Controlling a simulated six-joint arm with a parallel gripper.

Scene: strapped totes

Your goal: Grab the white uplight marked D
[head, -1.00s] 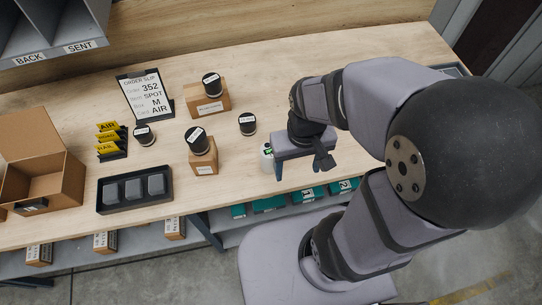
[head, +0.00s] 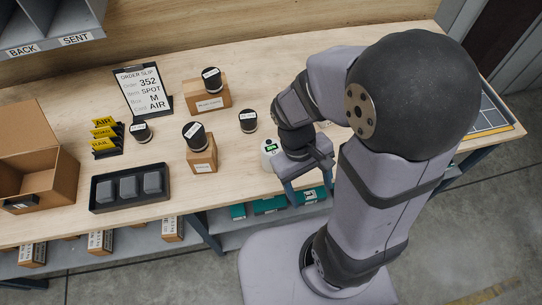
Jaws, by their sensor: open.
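A small white cylinder-like item (head: 268,147) with a dark and green top stands near the front edge of the table. It is the only clearly white lamp-like item in view; its marking is too small to read, so I cannot tell if it is D. My gripper (head: 308,191) is open and empty, just right of and in front of the white item, with its fingers pointing toward the front edge. My gripper partly covers the white item's right side.
Black cylindrical lamps stand left, one on a small carton (head: 202,155), one on another carton (head: 207,97), others on the table (head: 248,121). An order slip stand (head: 144,93), a black tray (head: 130,188) and an open carton (head: 38,163) are further left. Teal boxes (head: 270,205) sit on the shelf below.

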